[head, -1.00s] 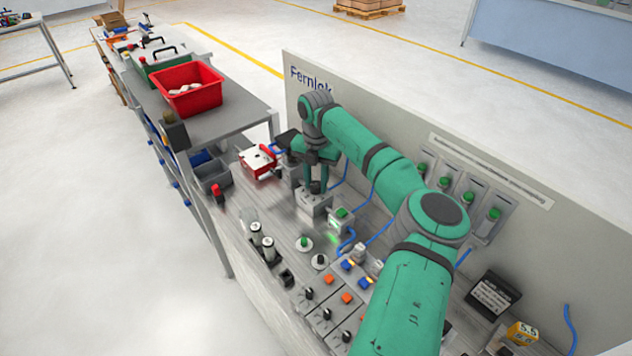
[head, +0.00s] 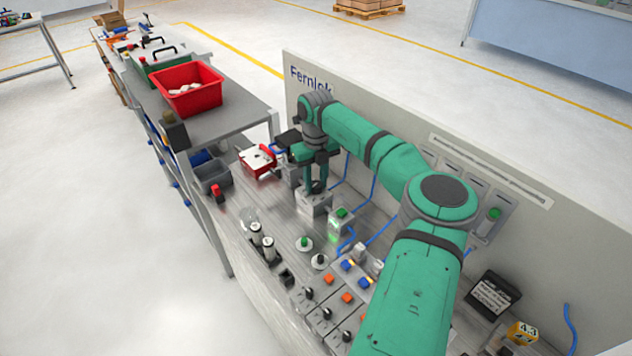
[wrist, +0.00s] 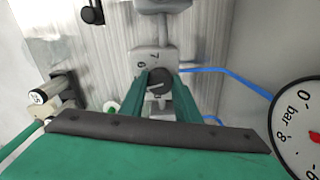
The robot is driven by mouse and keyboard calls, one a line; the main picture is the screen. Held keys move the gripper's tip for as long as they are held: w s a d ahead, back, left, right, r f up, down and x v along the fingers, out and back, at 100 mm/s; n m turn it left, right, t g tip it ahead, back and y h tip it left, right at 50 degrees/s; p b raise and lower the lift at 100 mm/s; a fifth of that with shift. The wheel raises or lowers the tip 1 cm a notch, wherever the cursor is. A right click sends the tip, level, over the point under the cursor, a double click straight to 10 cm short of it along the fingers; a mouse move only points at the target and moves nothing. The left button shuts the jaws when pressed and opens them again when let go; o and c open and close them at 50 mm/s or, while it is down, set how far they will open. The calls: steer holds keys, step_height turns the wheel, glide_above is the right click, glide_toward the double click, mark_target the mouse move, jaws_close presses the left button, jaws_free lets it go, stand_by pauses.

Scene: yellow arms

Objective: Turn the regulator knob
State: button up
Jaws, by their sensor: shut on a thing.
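The regulator knob (wrist: 159,84) is a dark round cap with a light pointer line, on a pale block with printed numbers. In the wrist view it sits between the two green fingers of my gripper (wrist: 158,80), which is shut on it from above. In the head view the knob (head: 316,187) shows as a dark shape on top of the light regulator block (head: 314,204), below my gripper (head: 316,178). A round gauge marked bar (wrist: 302,125) is cut off at the right of the wrist view; its needle is hard to read.
A small green-topped box (head: 341,217) and blue hoses stand close to the right of the regulator. A red case (head: 257,161) lies to its left. The grey back panel (head: 450,180) rises behind.

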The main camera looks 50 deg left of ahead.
mark_target(316, 183)
steer(key=shift+n, duration=1.1)
steer(key=o, duration=1)
steer(key=shift+o, duration=0.2)
step_height(316, 183, up, 11)
steer(key=shift+w+f, duration=0.1)
